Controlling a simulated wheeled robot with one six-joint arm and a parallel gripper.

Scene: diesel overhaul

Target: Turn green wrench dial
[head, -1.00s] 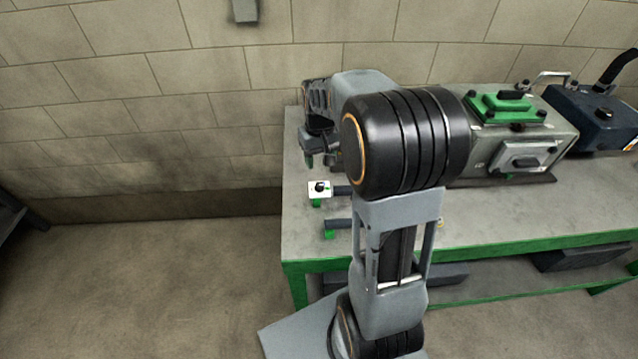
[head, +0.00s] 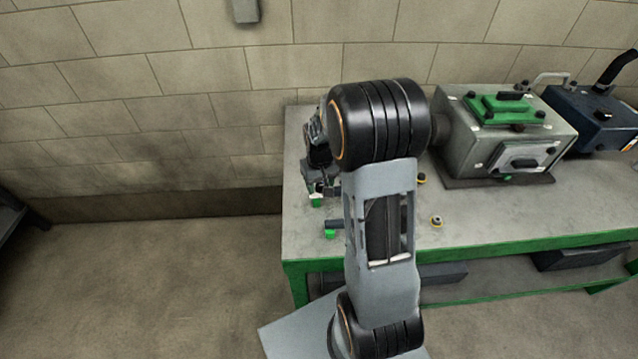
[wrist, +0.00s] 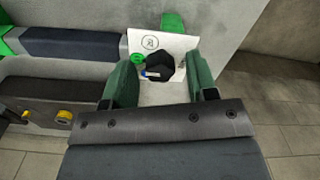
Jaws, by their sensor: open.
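The dial is a black knob (wrist: 159,67) with a small blue-and-white pointer, on a white plate (wrist: 173,43) with a printed symbol and a green spot. The plate sits at the end of a dark blue wrench handle (wrist: 72,45) with green parts. In the wrist view my gripper (wrist: 162,76) is open, one green finger on each side of the knob; I cannot tell whether they touch it. In the head view my gripper (head: 320,180) is at the bench's left end and hides the dial; only a green bit (head: 316,202) shows below it.
Another dark handle with a green end (head: 330,233) lies nearer the bench's front edge. Small yellow-ringed parts (head: 436,221) lie to the right of my arm. A grey machine with a green top (head: 505,108) and a dark blue box (head: 596,118) stand further right.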

